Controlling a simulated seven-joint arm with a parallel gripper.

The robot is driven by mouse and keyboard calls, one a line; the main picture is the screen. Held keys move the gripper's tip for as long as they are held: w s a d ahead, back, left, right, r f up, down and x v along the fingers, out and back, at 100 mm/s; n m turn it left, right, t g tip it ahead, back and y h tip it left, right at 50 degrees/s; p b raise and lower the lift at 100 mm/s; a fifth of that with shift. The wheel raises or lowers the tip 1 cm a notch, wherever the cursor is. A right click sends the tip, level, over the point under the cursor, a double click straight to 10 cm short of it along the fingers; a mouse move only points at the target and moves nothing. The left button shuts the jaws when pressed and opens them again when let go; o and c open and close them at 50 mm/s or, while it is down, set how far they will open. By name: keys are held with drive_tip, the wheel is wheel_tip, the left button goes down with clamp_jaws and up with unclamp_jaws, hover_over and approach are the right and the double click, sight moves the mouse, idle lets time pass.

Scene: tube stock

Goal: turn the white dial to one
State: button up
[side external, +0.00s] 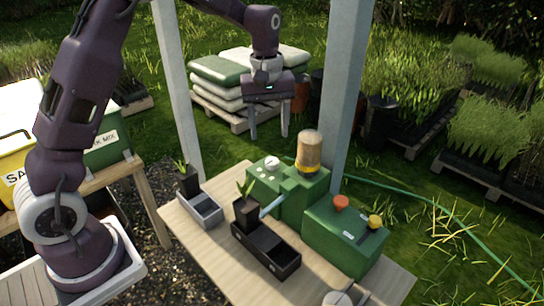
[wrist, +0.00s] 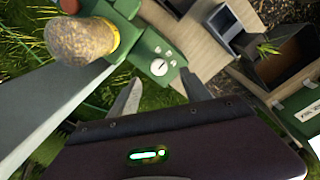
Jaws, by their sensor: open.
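The white dial (side external: 272,162) sits on top of a green machine box (side external: 262,176) on the bench. In the wrist view the dial (wrist: 159,66) is a small white disc with a dark pointer line, and several pale dots lie beside it. Any numbers are too small to read. My gripper (side external: 269,136) hangs above and behind the box with its fingers pointing down, apart and empty. In the wrist view my gripper (wrist: 160,78) has the dial beyond and roughly between its fingertips, not touching it.
A tan cylinder (side external: 310,150) rises beside the dial, and a grey post (side external: 345,90) stands close behind. A green box with an orange knob (side external: 340,202) and a yellow knob (side external: 375,221) is at the right. A black tray (side external: 268,250) and potted seedlings occupy the bench front.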

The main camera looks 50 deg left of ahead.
sight(272, 161)
drive_tip(key=shift+n, duration=0.3)
drive_tip(key=f, duration=0.3)
drive_tip(key=w+f, duration=0.1)
drive_tip(key=f, duration=0.6)
drive_tip(key=shift+w+a, duration=0.2)
drive_tip(key=shift+a, duration=0.1)
